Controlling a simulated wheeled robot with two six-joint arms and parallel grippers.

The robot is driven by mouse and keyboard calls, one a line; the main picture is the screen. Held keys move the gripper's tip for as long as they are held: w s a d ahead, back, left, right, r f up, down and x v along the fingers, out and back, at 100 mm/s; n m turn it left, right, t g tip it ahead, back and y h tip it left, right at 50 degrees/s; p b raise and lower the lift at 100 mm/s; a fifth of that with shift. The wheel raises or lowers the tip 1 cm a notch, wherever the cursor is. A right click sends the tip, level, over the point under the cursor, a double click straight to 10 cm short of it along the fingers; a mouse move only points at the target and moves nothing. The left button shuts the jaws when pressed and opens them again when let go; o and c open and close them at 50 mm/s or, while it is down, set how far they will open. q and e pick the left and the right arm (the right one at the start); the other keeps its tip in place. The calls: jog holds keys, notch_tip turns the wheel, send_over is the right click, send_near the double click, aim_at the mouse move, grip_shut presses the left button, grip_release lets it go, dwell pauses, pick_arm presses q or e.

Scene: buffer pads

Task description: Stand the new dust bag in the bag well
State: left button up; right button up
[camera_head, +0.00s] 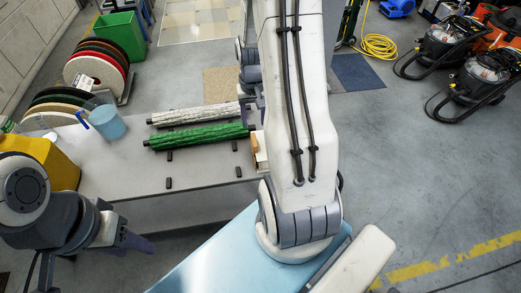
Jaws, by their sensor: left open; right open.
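I cannot clearly make out a dust bag or a bag well in the head view. A small cream and tan item (259,152) stands at the right end of the grey table, partly hidden behind my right arm; I cannot tell what it is. My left gripper (134,244) is at the lower left, in front of the table's near edge, open and empty. My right gripper (254,112) is mostly hidden behind my own arm, near the table's far right corner. Its fingertips are not clear, and nothing is visibly held in it.
On the grey table (130,170) lie a white roller brush (195,115) and a green roller brush (200,136). A blue cup (107,122) and a yellow container (45,156) stand at left. Racked pads (97,70) and a green bin (121,36) are behind. Vacuum machines (487,75) stand far right.

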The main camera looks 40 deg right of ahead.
aim_at(254, 138)
notch_tip(254, 138, down, 9)
jog(key=shift+w+a+f+b, duration=0.1)
jog(key=shift+b, duration=0.2)
grip_shut()
dwell(1.5)
